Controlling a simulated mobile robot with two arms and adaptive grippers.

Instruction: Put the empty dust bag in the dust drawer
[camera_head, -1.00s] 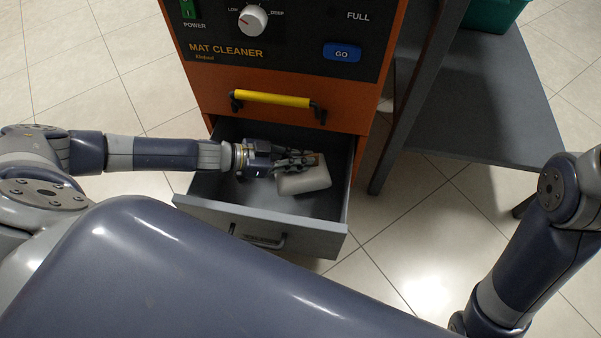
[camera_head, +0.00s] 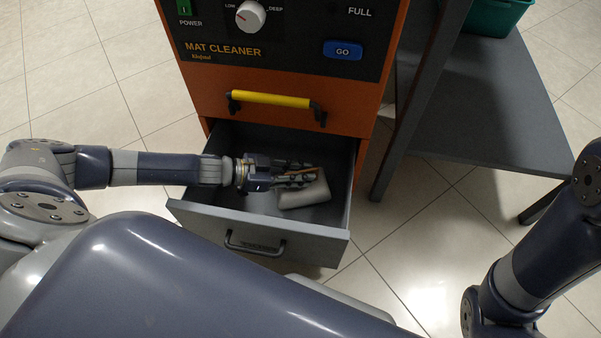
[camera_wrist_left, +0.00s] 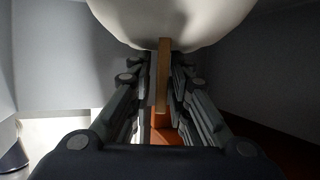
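The dust bag (camera_head: 306,194) is a pale, rounded bag with a thin tan collar (camera_wrist_left: 163,80). It lies low inside the open dust drawer (camera_head: 338,215), toward its right side, and seems to rest on the floor. My left gripper (camera_head: 305,176) reaches into the drawer from the left. Its fingers stand on both sides of the collar, with narrow gaps showing in the left wrist view, so it looks slightly open around it. The bag's body fills the top of that view. My right gripper is out of view; only part of its arm shows at the right.
The orange mat cleaner (camera_head: 220,95) stands above the drawer, with a yellow handle (camera_head: 270,98) and a blue GO button (camera_head: 343,50). A grey table (camera_head: 490,110) with a green bin (camera_head: 495,15) stands to the right. The floor around is clear.

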